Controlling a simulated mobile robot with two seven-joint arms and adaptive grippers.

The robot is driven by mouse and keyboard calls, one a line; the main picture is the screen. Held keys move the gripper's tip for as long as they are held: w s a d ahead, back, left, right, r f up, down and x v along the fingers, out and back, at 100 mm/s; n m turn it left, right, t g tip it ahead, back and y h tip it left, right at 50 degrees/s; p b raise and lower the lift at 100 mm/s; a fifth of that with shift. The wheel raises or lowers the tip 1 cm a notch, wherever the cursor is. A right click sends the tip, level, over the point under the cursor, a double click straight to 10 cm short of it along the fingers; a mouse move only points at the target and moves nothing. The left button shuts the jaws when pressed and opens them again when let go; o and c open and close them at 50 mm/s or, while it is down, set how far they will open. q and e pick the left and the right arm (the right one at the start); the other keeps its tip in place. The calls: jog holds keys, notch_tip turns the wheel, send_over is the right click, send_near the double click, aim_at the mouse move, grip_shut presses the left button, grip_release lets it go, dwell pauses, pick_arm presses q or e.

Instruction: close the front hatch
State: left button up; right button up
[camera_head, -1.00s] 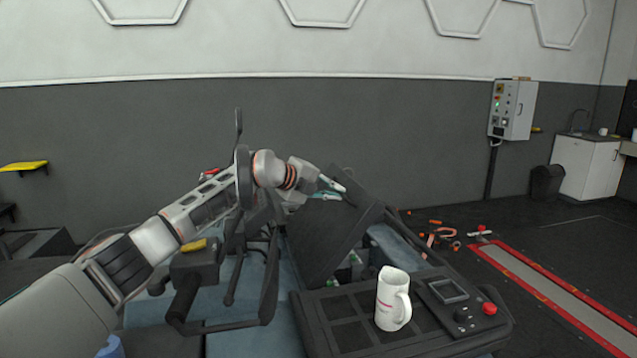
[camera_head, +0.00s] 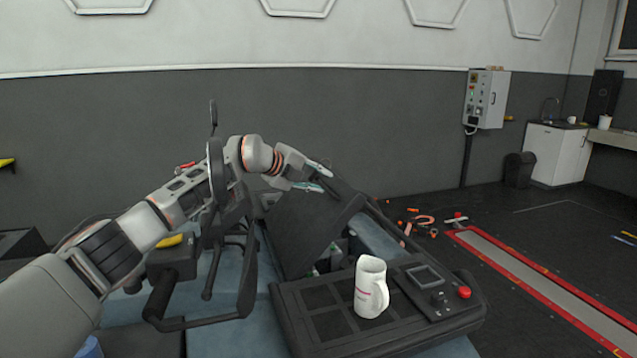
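The front hatch (camera_head: 305,228) is a dark flat panel, standing tilted open behind the control panel. Bottles and other small items show in the opening below it. My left gripper (camera_head: 324,178) is at the hatch's upper edge, its two pale fingers apart. Whether they touch the hatch is hard to tell. My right gripper is not in view.
A white mug (camera_head: 371,289) stands on the dark control panel (camera_head: 325,326), close in front of the hatch. A red button (camera_head: 464,292) is at the panel's right. Orange tools (camera_head: 424,220) lie on the floor beyond, beside a red-edged strip (camera_head: 545,280).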

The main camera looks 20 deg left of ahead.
pick_arm(q)
jog(key=shift+f, duration=0.1)
jog(key=shift+s+a, duration=0.1)
jog(key=shift+s, duration=0.1)
jog(key=v, duration=1.1)
jog(key=shift+r, duration=0.55)
jog(key=f+b+v, duration=0.1)
jog(key=v, duration=0.7)
jog(key=shift+s+a+f+b, duration=0.15)
jog(key=shift+s+a+b, duration=0.2)
jog(key=shift+s, duration=0.35)
